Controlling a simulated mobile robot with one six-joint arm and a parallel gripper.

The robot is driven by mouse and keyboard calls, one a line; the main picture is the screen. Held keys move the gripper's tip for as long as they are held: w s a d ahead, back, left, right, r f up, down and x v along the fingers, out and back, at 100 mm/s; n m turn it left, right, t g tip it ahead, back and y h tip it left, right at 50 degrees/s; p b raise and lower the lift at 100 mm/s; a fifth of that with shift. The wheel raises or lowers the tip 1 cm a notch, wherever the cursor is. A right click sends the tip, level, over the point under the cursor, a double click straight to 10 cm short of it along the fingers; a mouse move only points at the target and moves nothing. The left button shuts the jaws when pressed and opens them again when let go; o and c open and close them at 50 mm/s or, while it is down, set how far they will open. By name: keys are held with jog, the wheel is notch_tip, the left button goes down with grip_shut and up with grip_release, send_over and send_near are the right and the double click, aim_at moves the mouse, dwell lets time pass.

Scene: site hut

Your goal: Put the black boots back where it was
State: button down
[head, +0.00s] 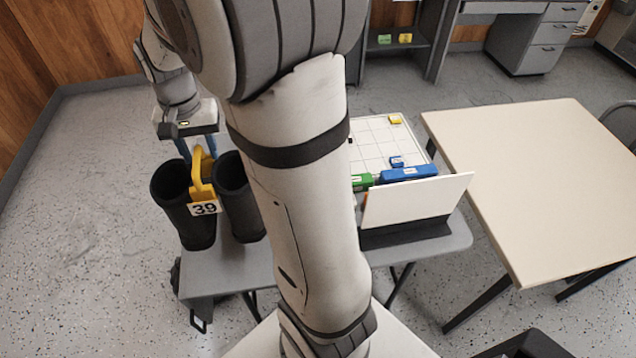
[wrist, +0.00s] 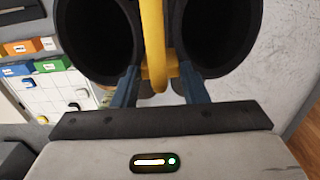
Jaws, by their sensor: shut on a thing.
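The black boots (head: 184,206) are a pair joined by a yellow handle (head: 200,178) with a tag reading 39. In the head view they are upright at the left end of the grey table, partly over its edge; I cannot tell whether they touch it. My gripper (head: 197,150) is above them, its blue fingers shut on the yellow handle. In the wrist view the two open boot tops (wrist: 97,40) are on either side of the handle (wrist: 158,68), between the fingers of my gripper (wrist: 154,92). My arm hides the middle of the grey table.
The grey table (head: 225,272) bears a white grid board (head: 375,140), blue (head: 408,174) and green (head: 361,181) blocks, and an upright white panel (head: 415,200). A beige table (head: 535,170) stands at the right. Open floor (head: 95,200) lies left of the boots.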

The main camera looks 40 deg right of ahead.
aim_at(210, 175)
jog(key=shift+f+p, duration=0.4)
jog(key=shift+f, duration=4.55)
jog(key=shift+f, duration=0.2)
jog(key=c, duration=0.9)
grip_release()
jog(key=shift+o, duration=0.2)
